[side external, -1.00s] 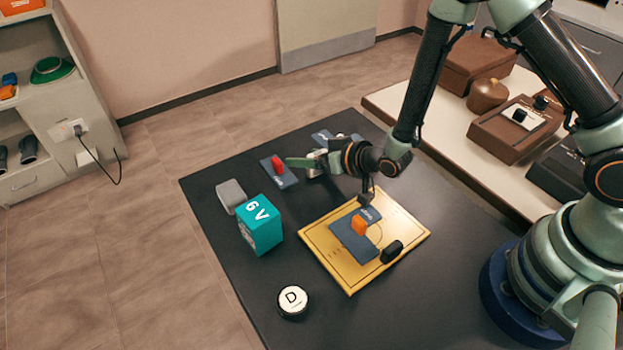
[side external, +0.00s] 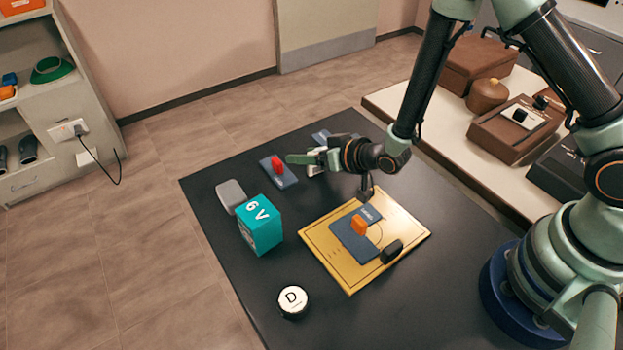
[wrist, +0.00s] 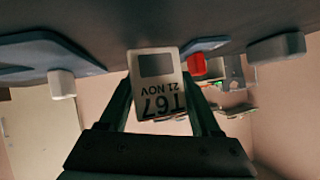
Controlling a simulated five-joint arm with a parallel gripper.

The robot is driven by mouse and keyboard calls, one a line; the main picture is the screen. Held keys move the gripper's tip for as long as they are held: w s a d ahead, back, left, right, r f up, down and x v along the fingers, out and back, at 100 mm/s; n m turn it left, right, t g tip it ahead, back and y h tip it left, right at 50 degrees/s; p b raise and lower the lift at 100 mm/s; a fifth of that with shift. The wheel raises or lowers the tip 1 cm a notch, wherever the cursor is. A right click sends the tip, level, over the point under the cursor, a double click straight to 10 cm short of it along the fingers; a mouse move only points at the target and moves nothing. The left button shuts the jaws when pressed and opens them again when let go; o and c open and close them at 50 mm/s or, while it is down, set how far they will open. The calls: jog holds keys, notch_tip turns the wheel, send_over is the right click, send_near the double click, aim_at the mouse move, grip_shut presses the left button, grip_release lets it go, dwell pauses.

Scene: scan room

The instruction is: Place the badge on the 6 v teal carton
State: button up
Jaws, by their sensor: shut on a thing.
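The badge (wrist: 158,82) is a white card with a dark square and the print "T67 21 NOV". In the wrist view it is between the two fingers of my gripper (wrist: 160,100), which is shut on it. In the side view my gripper (side external: 312,160) is over the far part of the dark table, and the pale badge (side external: 317,168) shows partly behind it. The teal carton (side external: 264,236), marked "6 V" on top, stands upright nearer the camera and to the left of my gripper, apart from it. The carton cannot be made out in the wrist view.
A blue plate with a red knob (side external: 278,170) lies left of my gripper. A grey block (side external: 230,194) sits behind the carton. A yellow board (side external: 331,264) carries a blue plate with an orange knob and a black block (side external: 391,252). A round "D" piece (side external: 293,301) is in front.

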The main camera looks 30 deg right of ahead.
notch_tip(320, 180, up, 19)
jog(key=shift+f, duration=0.15)
jog(key=d+r+m+h, duration=0.1)
jog(key=d+r, duration=0.4)
jog(key=d, duration=0.1)
jog(key=shift+w+r, duration=0.35)
jog(key=shift+w, duration=0.05)
jog(key=s+d+r+m+h, duration=0.2)
jog(key=d+r, duration=0.4)
jog(key=d, duration=0.2)
jog(key=shift+d+t+h, duration=0.15)
jog(key=shift+t+h, duration=0.15)
jog(key=w+a+f+n+y, duration=0.1)
jog(key=a+f, duration=0.4)
jog(key=a, duration=0.1)
jog(key=shift+w+a+y, duration=0.3)
jog(key=shift+w, duration=0.05)
jog(key=a+f, duration=0.2)
jog(key=a+f+n+y, duration=0.1)
jog(key=a+f, duration=0.1)
jog(key=a, duration=0.1)
jog(key=a+f+n+y, duration=0.1)
jog(key=a+f, duration=0.1)
jog(key=shift+s+a+f, duration=0.1)
jog(key=shift+s+a, duration=0.15)
jog(key=shift+a, duration=0.15)
